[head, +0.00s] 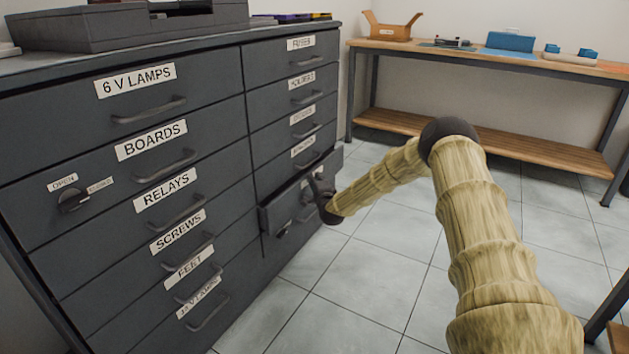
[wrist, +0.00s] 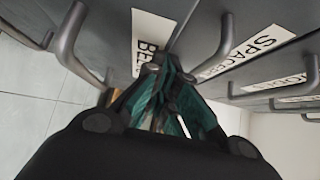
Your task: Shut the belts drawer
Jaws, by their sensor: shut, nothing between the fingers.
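The belts drawer (head: 273,217) is in the right column of the dark grey cabinet, low down, and stands out from the cabinet front. My gripper (head: 316,188) is at this drawer's front in the head view. In the wrist view my gripper (wrist: 168,80) has its teal-padded fingers together, close to the label. I cannot tell whether they touch the front.
The spacers drawer (wrist: 215,25) is beside the belts drawer in the wrist view, with its handle (wrist: 226,50) near my fingers. Other drawers, such as the relays drawer (head: 120,215), look closed. A workbench (head: 480,55) stands at the back. The tiled floor (head: 370,280) is clear in front.

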